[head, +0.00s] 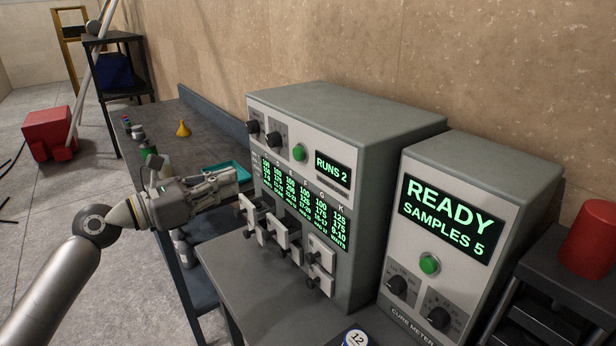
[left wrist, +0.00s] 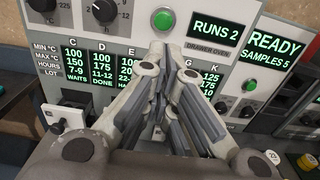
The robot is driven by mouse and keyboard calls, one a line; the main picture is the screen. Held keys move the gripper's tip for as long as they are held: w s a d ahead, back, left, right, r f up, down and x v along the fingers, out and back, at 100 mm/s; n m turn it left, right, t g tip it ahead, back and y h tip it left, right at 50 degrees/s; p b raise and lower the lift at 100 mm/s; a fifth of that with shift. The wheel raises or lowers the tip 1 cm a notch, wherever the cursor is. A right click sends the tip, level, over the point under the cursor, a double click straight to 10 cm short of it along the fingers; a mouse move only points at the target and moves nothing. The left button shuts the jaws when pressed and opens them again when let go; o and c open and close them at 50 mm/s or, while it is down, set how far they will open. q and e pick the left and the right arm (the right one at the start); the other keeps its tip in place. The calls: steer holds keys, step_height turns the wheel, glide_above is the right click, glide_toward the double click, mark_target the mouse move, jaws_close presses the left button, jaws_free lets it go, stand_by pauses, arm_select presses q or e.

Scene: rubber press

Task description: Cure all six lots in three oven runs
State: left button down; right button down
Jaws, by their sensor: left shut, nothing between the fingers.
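The drawer oven (head: 390,135) stands on the bench with its display (head: 332,170) reading RUNS 2. Its lit table has columns for lots C, D, E, F, G and K; C and K read WAITS and D reads DONE. Its green button (head: 299,153) and two knobs (head: 275,139) sit above several pale drawer fronts (head: 321,253). The cure meter (head: 480,165) at right reads READY, SAMPLES 5. My left gripper (head: 240,177) is shut and empty in front of the oven's left side; in the left wrist view its fingers (left wrist: 160,70) point at the panel below the green button (left wrist: 164,21). My right gripper is out of view.
A teal tray (head: 228,169) and a yellow funnel-like piece (head: 183,128) are on the left bench. A red cylinder (head: 590,238) stands at far right. A red box (head: 48,133) is on the floor.

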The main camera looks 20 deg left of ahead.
arm_select(q)
steer(key=p, duration=0.5)
glide_toward(296, 160)
steer(key=x, duration=0.6)
steer(key=shift+w+d, duration=0.1)
steer(key=shift+w, duration=0.1)
steer(key=shift+w+d+f, duration=0.2)
steer(key=shift+w+d, duration=0.05)
steer(key=shift+w, duration=0.15)
steer(key=shift+r+p, duration=0.1)
steer(key=shift+p, duration=0.25)
